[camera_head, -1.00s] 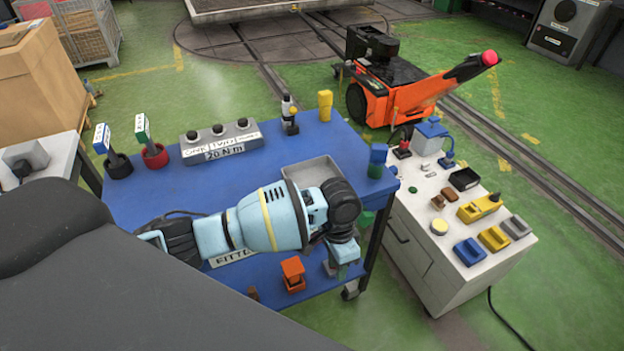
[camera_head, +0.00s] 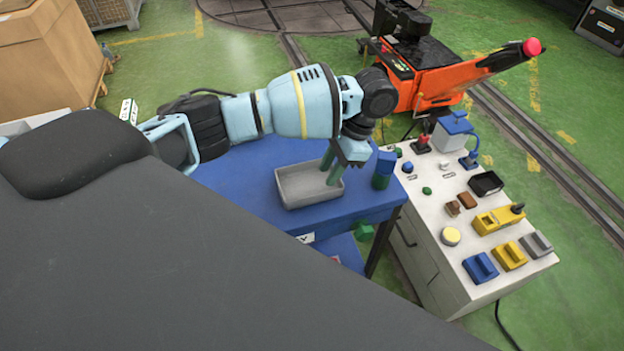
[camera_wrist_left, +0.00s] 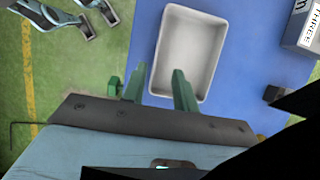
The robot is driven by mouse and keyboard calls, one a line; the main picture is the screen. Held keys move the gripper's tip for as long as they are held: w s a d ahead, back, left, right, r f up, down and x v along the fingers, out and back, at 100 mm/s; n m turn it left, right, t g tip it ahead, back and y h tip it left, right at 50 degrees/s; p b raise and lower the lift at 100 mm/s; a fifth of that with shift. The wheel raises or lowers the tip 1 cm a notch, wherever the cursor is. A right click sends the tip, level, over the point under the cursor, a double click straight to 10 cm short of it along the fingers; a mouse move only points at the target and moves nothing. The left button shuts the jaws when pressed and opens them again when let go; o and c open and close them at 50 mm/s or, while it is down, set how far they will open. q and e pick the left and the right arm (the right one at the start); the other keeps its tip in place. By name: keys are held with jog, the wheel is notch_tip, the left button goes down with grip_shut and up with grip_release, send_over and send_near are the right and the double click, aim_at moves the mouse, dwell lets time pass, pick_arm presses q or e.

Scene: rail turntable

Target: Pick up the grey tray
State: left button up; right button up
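The grey tray (camera_head: 290,201) is a shallow, empty rectangular tray lying on the blue table near its right end. It also shows in the left wrist view (camera_wrist_left: 183,45). My left gripper (camera_head: 333,167) points down at the tray's far right corner, its green fingers apart. In the left wrist view my left gripper (camera_wrist_left: 160,84) has one finger overlapping the tray's end and the other just outside its side wall. I cannot tell whether either finger touches the tray. My right gripper is not in view.
A blue and green block (camera_head: 384,169) stands on the table just right of my left gripper. A white cabinet (camera_head: 445,275) with several small items is farther right. An orange machine (camera_head: 450,84) stands behind. A labelled grey box (camera_wrist_left: 306,28) stands beyond the tray's side.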

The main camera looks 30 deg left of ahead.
aim_at(317, 195)
pick_arm(q)
jog(key=shift+x, duration=1.05)
jog(key=shift+s+f, duration=0.1)
jog(key=shift+f, duration=0.1)
jog(key=shift+b+x, duration=0.65)
jog(key=shift+x, duration=1.9)
jog(key=shift+s+d, duration=0.1)
jog(key=shift+s, duration=0.05)
grip_shut()
